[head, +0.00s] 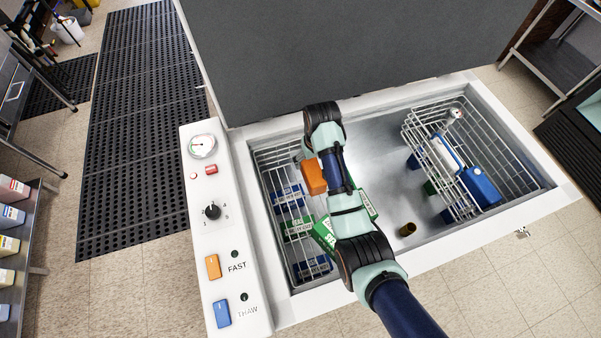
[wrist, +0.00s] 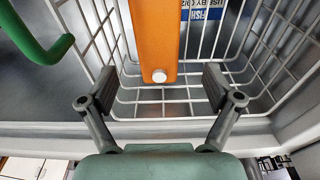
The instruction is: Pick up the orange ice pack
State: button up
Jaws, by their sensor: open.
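The orange ice pack (head: 313,177) is a flat block at the left wire basket, just beside my arm. In the wrist view the orange ice pack (wrist: 155,38) points down the middle of the picture, with a white round cap at its near end. My gripper (wrist: 160,88) is open and empty. Its two dark fingers are spread to either side of the pack's line, with the capped end just beyond and between them. I cannot tell the exact gap in depth. In the head view my arm hides the fingers.
The left wire basket (head: 262,190) holds labelled blue and green packs. A green box (head: 325,233) lies partly under my arm. The right wire basket (head: 490,150) holds blue and white items. A small brown cup (head: 407,229) stands on the freezer floor. The raised lid (head: 340,50) stands behind.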

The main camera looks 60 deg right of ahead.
aim_at(313, 169)
jog(key=shift+f, duration=0.15)
jog(key=shift+s+f, duration=0.1)
jog(key=shift+f, duration=0.05)
notch_tip(313, 169, down, 2)
jog(key=shift+d+f+b, duration=0.1)
jog(key=shift+b, duration=0.4)
jog(key=f+b, duration=0.2)
jog(key=f, duration=0.1)
jog(key=f+b, duration=0.1)
jog(key=f, duration=0.1)
jog(key=shift+w+d+f, duration=0.2)
jog(key=shift+d, duration=0.05)
jog(key=shift+r, duration=0.1)
jog(key=c, duration=1.6)
jog(key=shift+r, duration=0.1)
notch_tip(313, 169, up, 20)
jog(key=p, duration=0.7)
jog(key=shift+p, duration=0.3)
